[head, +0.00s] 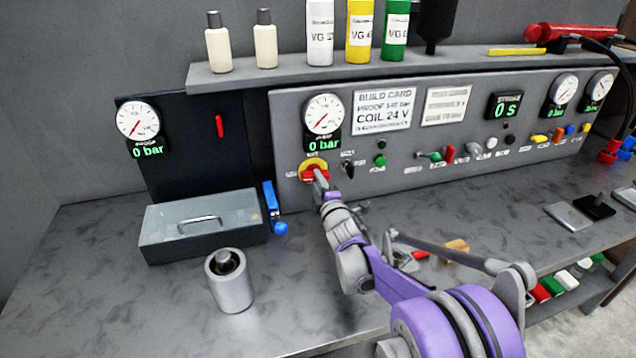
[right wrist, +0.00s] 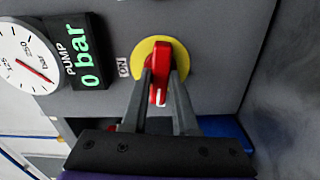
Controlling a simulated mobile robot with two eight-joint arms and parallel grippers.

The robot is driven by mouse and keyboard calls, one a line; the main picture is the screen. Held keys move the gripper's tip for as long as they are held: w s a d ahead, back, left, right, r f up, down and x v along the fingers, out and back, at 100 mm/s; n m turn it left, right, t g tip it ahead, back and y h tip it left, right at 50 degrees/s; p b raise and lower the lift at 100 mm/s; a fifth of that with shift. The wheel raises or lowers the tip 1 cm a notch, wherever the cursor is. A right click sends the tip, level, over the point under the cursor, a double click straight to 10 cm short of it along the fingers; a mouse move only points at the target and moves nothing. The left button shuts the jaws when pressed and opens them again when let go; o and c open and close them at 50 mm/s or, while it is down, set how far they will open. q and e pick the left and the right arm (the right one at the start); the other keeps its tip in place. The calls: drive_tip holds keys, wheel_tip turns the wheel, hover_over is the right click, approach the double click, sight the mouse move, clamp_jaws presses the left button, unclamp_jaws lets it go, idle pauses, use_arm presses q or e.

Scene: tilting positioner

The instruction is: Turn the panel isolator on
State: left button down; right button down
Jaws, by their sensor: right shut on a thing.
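The panel isolator (head: 309,165) is a red handle on a round yellow plate at the left end of the grey control panel, under a gauge. My right gripper (head: 318,179) reaches it from the front. In the right wrist view the two fingers of my right gripper (right wrist: 160,98) are shut on the red handle (right wrist: 161,62), one on each side. The yellow plate (right wrist: 178,48) shows around the handle, with an "ON" label (right wrist: 123,67) beside it. The fingers hide part of the handle in the head view. My left gripper is not in view.
A black selector knob (head: 348,169) and a green button (head: 380,160) sit right of the isolator. The pump gauge (head: 323,117) above reads 0 bar.

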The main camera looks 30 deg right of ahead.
drive_tip(key=shift+m+b, duration=1.45)
drive_tip(key=shift+m, duration=6.75)
drive_tip(key=c, duration=0.7)
unclamp_jaws()
